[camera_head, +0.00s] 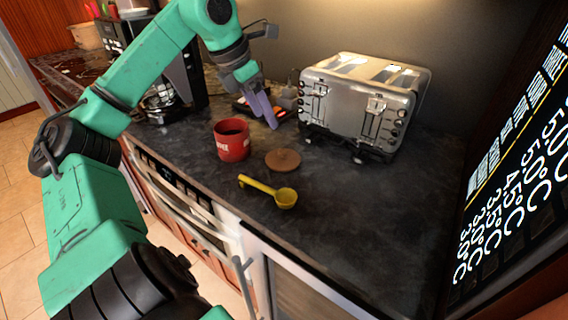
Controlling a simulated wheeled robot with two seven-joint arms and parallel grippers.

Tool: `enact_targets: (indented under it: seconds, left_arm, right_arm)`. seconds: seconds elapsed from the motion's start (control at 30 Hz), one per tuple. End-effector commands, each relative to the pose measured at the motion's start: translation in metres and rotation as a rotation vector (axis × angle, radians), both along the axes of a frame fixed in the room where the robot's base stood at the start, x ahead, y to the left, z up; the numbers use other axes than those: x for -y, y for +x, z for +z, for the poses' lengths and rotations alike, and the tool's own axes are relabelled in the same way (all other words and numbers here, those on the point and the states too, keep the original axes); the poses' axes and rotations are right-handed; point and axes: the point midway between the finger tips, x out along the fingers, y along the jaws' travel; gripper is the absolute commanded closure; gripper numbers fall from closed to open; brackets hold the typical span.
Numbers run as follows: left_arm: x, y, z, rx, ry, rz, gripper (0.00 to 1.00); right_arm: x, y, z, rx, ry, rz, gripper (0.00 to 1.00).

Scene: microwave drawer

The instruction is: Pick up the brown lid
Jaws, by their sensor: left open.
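The brown lid (283,160) is a small round disc with a knob, lying flat on the dark countertop. It sits between the red mug and the toaster. My left gripper (268,112) hangs above and behind the lid in the picture, fingers pointing down. It is open and empty, apart from the lid. My right gripper is not in view.
A red mug (231,140) stands just left of the lid, and a yellow scoop (270,191) lies in front of it. A silver toaster (362,100) stands to the right. A coffee machine (190,75) is at the back left. The front right countertop (375,215) is clear.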

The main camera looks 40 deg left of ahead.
Motion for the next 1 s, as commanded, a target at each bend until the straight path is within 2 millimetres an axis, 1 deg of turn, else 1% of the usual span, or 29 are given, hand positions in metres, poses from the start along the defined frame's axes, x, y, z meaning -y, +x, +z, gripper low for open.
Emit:
enact_targets:
  seconds: [0.1,0.2,0.3,0.37,0.5,0.6,0.7,0.87,0.9,0.97,1.0]
  left_arm:
    - [0.004,0.011,-0.027,-0.005,-0.006,-0.003,0.34]
    - [0.005,0.021,-0.049,-0.005,-0.005,-0.002,0.34]
    - [0.006,0.027,-0.063,-0.004,-0.003,-0.002,0.34]
    - [0.006,0.029,-0.069,-0.003,-0.002,-0.001,0.34]
    - [0.007,0.039,-0.088,-0.005,-0.004,-0.001,0.34]
    - [0.008,0.046,-0.106,-0.003,-0.004,-0.001,0.34]
    - [0.008,0.049,-0.116,-0.002,-0.001,-0.001,0.34]
    - [0.008,0.049,-0.117,-0.002,-0.001,0.0,0.34]
    - [0.008,0.049,-0.117,-0.002,-0.001,0.0,0.49]
    - [0.008,0.049,-0.117,-0.002,-0.001,0.0,0.72]
    - [0.008,0.049,-0.117,-0.002,-0.001,0.0,0.88]
  right_arm:
    - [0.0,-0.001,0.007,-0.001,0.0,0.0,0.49]
    - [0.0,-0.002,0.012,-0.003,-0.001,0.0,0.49]
    - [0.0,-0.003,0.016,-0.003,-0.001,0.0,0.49]
    - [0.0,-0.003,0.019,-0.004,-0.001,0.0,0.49]
    - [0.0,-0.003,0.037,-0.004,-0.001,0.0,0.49]
    - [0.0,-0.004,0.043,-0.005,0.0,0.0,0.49]
    - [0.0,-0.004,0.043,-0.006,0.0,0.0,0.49]
    - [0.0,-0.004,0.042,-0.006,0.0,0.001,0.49]
    - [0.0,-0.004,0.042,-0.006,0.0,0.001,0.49]
    - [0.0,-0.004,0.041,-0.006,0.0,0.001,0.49]
    - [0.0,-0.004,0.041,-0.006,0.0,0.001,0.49]
